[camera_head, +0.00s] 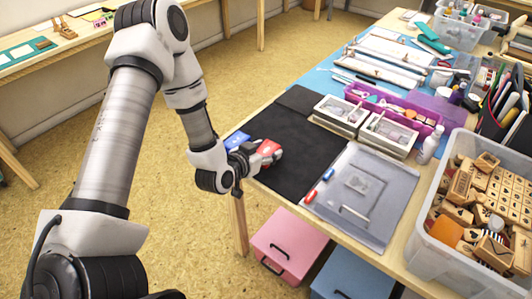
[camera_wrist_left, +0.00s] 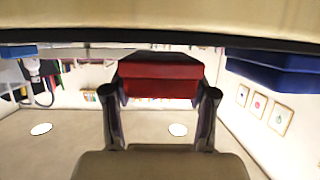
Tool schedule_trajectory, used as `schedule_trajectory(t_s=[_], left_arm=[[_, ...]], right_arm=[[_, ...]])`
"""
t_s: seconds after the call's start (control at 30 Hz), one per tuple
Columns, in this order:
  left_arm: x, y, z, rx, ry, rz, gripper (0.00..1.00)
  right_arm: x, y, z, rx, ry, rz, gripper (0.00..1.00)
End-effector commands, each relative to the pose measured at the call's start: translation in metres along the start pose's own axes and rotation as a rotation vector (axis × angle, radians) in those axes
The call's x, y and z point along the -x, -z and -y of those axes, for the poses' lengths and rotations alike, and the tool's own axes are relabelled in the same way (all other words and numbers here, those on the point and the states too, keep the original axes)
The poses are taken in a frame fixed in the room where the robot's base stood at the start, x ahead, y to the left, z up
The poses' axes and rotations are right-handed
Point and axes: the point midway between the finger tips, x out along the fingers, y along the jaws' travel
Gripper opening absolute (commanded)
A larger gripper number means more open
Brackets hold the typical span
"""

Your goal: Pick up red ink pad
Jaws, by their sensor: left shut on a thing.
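The red ink pad (camera_head: 269,150) is at the tip of my left gripper (camera_head: 255,160), over the near left edge of the black mat (camera_head: 304,155). In the left wrist view the red ink pad (camera_wrist_left: 160,78) sits between the two fingers of my left gripper (camera_wrist_left: 158,103), which are shut on its sides. Whether the pad touches the mat cannot be told. A blue ink pad (camera_head: 236,140) lies just behind and left of it, partly hidden by my gripper. My right gripper is not in view.
A clear folder (camera_head: 385,205) lies right of the mat. White divided trays (camera_head: 388,133) and a purple tray (camera_head: 425,128) stand behind. A clear bin (camera_head: 455,250) of wooden stamps is at the right. Pink (camera_head: 290,245) and blue (camera_head: 350,275) boxes sit under the table.

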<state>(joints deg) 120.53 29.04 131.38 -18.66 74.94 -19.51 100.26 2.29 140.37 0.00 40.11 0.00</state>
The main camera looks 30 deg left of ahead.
Motion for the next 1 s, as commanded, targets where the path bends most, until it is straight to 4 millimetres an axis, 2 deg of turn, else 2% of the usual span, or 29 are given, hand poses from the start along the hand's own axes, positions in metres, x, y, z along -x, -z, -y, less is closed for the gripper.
schedule_trajectory(t_s=[0.17, 0.23, 0.43, 0.57, 0.6, 0.7, 0.9, 1.0], left_arm=[[0.01, 0.026, 0.0, 0.001, -0.001, -0.006, 0.21], [0.015, 0.018, -0.015, -0.006, -0.006, 0.002, 0.21], [0.035, 0.013, -0.051, -0.01, -0.006, 0.001, 0.21], [0.049, 0.013, -0.074, -0.012, -0.007, 0.003, 0.21], [0.056, 0.022, -0.08, -0.012, -0.004, 0.006, 0.21], [0.068, 0.021, -0.099, -0.011, -0.009, 0.006, 0.21], [0.08, 0.011, -0.128, -0.008, -0.006, 0.002, 0.21], [0.083, 0.009, -0.136, -0.005, -0.003, 0.0, 0.21]], right_arm=[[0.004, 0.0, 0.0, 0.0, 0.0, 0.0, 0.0], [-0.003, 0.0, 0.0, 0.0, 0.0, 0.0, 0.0], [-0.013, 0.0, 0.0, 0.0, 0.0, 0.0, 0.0], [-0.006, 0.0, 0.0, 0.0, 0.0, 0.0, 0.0], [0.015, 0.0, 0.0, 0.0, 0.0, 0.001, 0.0], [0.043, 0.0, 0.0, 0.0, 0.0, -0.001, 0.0], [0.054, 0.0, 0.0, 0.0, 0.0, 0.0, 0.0], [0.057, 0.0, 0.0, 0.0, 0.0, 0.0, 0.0]])
